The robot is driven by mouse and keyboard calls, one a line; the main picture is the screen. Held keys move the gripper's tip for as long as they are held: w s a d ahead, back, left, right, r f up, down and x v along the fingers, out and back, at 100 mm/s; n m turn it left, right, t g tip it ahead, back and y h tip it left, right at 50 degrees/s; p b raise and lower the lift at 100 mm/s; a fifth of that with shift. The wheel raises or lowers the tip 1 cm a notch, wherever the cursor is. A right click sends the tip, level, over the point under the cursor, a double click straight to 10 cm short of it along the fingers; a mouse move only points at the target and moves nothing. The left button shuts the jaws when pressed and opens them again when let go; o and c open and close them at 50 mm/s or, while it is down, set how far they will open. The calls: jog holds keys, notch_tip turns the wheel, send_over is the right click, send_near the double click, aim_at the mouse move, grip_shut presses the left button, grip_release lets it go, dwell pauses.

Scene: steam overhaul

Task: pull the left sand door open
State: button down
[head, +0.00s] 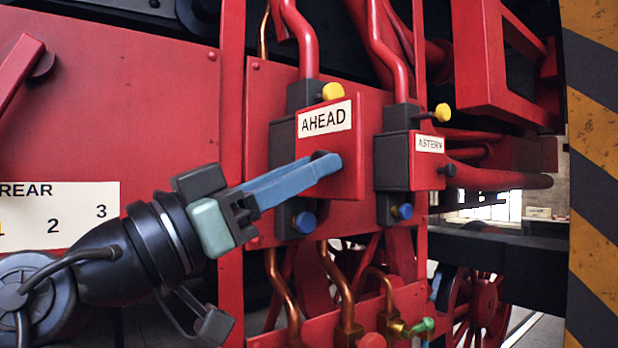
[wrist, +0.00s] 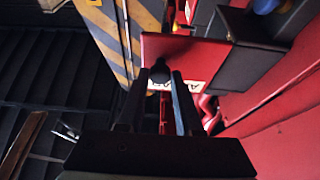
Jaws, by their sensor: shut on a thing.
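The left sand door is the red plate labelled AHEAD (head: 350,130), on a grey box (head: 283,150) left of the ASTERN one. My gripper (head: 325,165) reaches in from the lower left, and its blue fingers are at the door's face below the label. In the wrist view, the fingers (wrist: 165,85) are closed around the dark knob (wrist: 160,70) of the red door (wrist: 190,52). The door looks angled away from its box, but I cannot tell how far.
The ASTERN door (head: 429,148) sits to the right on its own box, with a dark knob. Red pipes (head: 302,45) run above and copper pipes (head: 340,285) below. A striped yellow-black post (head: 595,150) stands at the right. A numbered REAR plate (head: 60,212) is at the left.

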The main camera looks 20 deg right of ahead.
dwell(0.3)
jog(key=c, duration=0.6)
grip_release()
jog(key=b+v, duration=0.5)
jog(key=v, duration=0.8)
